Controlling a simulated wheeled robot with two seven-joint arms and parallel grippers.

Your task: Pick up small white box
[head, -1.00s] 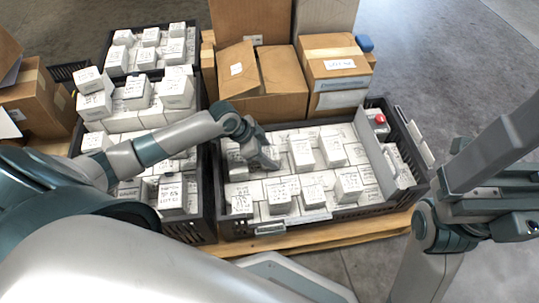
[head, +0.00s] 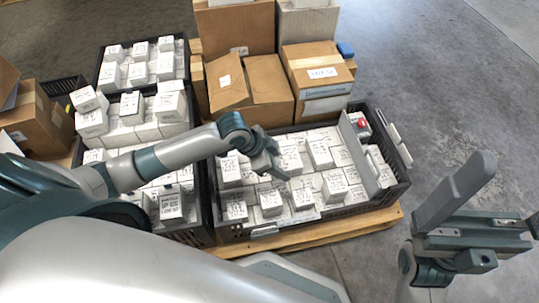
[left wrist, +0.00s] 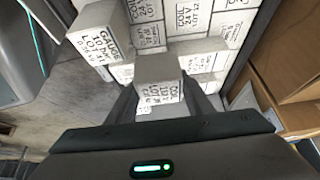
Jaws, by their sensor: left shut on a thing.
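My left gripper (head: 272,170) is over the left half of the right-hand black crate (head: 345,205), which holds many small white boxes. In the left wrist view, my left gripper (left wrist: 160,100) is shut on a small white box (left wrist: 158,70) with black print on its front face. The box is between the two fingers, above other white boxes. In the head view the held box is mostly hidden by the gripper and hard to tell from the boxes behind. My right gripper (head: 490,205) is at the right edge, open and empty, over bare floor.
More black crates of white boxes stand to the left, one box (head: 171,203) near their front. Brown cartons (head: 318,72) stand behind. A grey divider (head: 358,150) sets off the crate's right end, with a red-topped item (head: 361,124). The floor (head: 450,90) at right is clear.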

